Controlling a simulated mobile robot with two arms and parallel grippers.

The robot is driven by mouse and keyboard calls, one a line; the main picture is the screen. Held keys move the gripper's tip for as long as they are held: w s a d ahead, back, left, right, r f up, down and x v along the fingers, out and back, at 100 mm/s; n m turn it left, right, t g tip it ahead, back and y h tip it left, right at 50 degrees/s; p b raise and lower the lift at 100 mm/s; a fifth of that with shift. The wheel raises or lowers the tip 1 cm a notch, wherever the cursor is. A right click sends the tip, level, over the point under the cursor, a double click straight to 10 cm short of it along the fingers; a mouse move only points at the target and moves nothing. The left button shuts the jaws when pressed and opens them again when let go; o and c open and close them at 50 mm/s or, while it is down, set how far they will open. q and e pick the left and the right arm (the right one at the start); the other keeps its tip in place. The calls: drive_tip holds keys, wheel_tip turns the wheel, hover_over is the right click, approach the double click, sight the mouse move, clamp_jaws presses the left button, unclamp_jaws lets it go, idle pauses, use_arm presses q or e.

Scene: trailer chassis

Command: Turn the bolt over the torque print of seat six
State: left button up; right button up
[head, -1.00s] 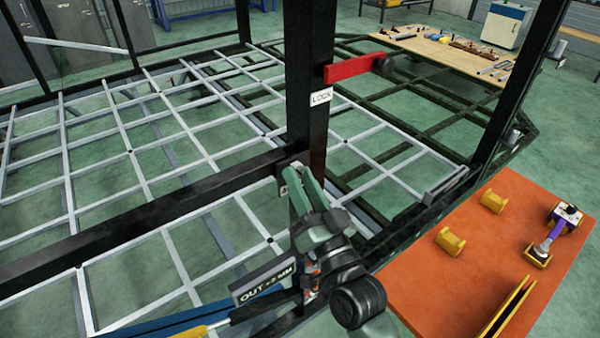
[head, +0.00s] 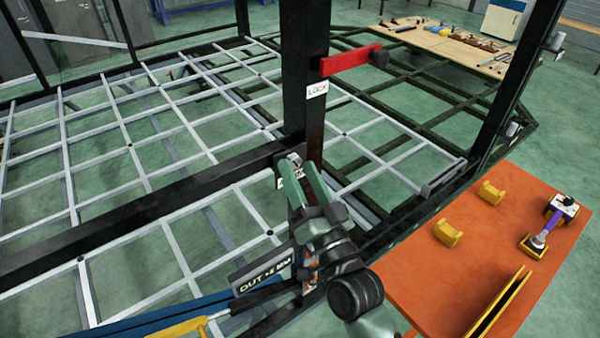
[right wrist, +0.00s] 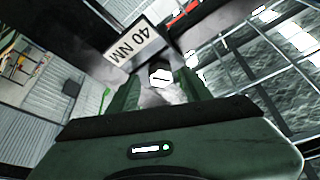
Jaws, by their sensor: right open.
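A pale hex bolt head (right wrist: 160,77) with a dark slot shows in the right wrist view, between the green fingers of my right gripper (right wrist: 158,90). A "40 NM" print (right wrist: 138,43) sits beside it on the dark beam. In the head view my right gripper (head: 302,172) is open at the junction of the black post and the long beam, with the bolt (head: 294,158) at its fingertips. The print there is mostly hidden by the fingers. I cannot make out a seat number or whether the fingers touch the bolt. My left gripper is not in view.
A red lever (head: 350,60) and a "LOCK" plate (head: 317,90) are on the black post (head: 306,110) above the gripper. A dark "OUT" plate (head: 264,272) is below it. An orange table (head: 415,275) with yellow blocks stands at the right. A grey lattice frame spreads left.

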drive_tip(key=shift+f, duration=0.1)
drive_tip(key=shift+s+f+b, duration=0.2)
drive_tip(key=shift+b, duration=0.1)
drive_tip(key=b+v, duration=0.2)
drive_tip(key=v, duration=0.5)
drive_tip(key=shift+d+r+b, duration=0.15)
drive_tip(key=shift+b, duration=0.25)
drive_tip(key=shift+s, duration=0.15)
